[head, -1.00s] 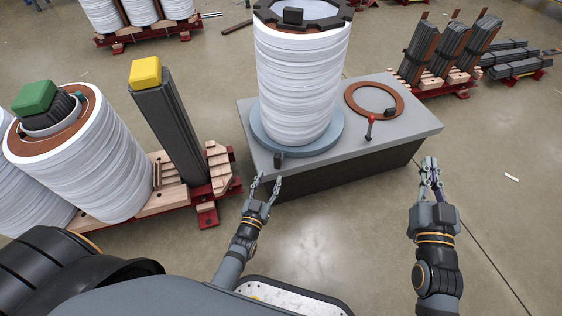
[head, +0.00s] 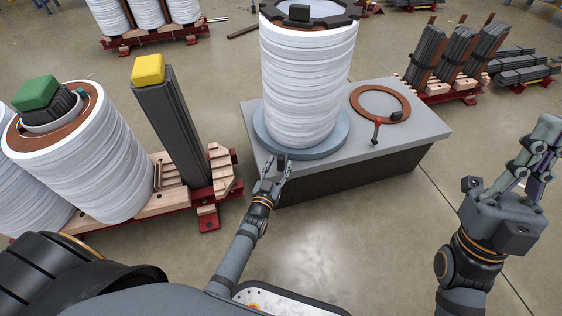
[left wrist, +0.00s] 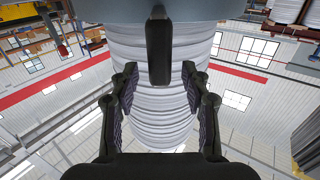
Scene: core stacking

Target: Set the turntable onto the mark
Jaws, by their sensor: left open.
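The turntable (head: 262,140) is a blue-grey disc on a grey block (head: 425,125), under a tall white coil stack (head: 305,85). A short dark handle (head: 281,164) sticks out at its front. My left gripper (head: 272,172) is open at the front of the disc, its fingers on either side of the handle. In the left wrist view, the handle (left wrist: 159,50) shows between the open fingers (left wrist: 160,95), with no clear grip on it. My right gripper (head: 540,160) is raised at the right, and its opening is unclear. I cannot make out the mark.
A copper ring (head: 403,101) and a red-topped lever (head: 378,124) are on the block, right of the turntable. A red-framed rack (head: 209,223) with leaning coils and a yellow-capped dark core (head: 172,110) stands at left. The floor in front of the block is open.

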